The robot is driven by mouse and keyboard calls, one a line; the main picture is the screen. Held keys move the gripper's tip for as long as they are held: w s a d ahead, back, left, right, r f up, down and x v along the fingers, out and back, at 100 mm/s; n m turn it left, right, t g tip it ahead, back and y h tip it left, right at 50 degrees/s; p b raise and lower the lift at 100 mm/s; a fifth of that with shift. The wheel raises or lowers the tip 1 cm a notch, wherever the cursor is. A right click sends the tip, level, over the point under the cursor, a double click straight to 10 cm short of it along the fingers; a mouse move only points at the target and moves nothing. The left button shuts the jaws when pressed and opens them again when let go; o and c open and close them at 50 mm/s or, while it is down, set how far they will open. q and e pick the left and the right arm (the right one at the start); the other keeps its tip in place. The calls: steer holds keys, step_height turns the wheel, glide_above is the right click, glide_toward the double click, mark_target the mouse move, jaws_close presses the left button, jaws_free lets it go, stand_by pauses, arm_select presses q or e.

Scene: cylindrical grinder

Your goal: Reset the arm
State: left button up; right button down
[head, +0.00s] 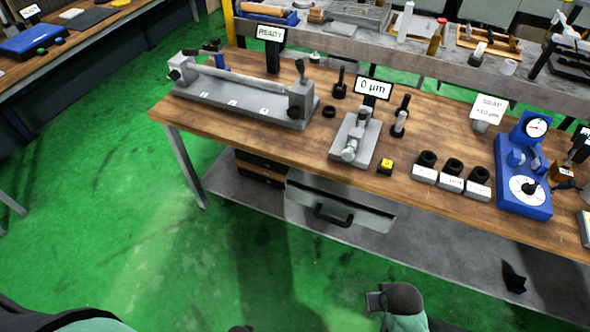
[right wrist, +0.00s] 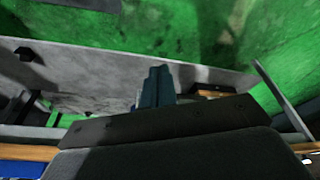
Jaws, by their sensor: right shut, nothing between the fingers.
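My right arm (head: 403,303) shows at the bottom of the head view, over the green floor and in front of the workbench. In the right wrist view my right gripper (right wrist: 156,82) has its two teal fingers together with nothing between them. The fingers point toward the grey lower shelf (right wrist: 90,72) and the green floor. My left gripper is out of view; a teal and dark part of my body shows at the bottom left of the head view.
The wooden workbench (head: 400,188) holds a grinder-like fixture (head: 245,95), a small grey vice-like device (head: 355,140), several black-topped blocks and a blue gauge (head: 525,170). A drawer (head: 340,212) hangs below its front edge. The green floor (head: 120,215) at left is open.

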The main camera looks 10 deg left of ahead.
arm_select(q)
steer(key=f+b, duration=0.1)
steer(key=b, duration=0.1)
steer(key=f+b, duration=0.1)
steer(key=b, duration=0.1)
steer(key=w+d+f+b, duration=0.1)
steer(key=b, duration=0.2)
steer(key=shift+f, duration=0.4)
arm_select(e)
steer(key=s+f, duration=0.3)
steer(key=f, duration=1.1)
steer(key=s+f+g, duration=0.1)
steer(key=s+f, duration=0.1)
steer(key=f, duration=1.3)
steer(key=s+f, duration=0.3)
steer(key=f, duration=1.1)
steer(key=shift+s+a+f, duration=0.2)
steer(key=shift+s+a, duration=0.1)
steer(key=shift+a, duration=0.15)
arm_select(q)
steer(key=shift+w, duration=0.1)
arm_select(e)
steer(key=shift+w, duration=0.15)
steer(key=shift+a, duration=0.1)
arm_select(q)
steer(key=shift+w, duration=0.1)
arm_select(e)
steer(key=shift+d, duration=0.25)
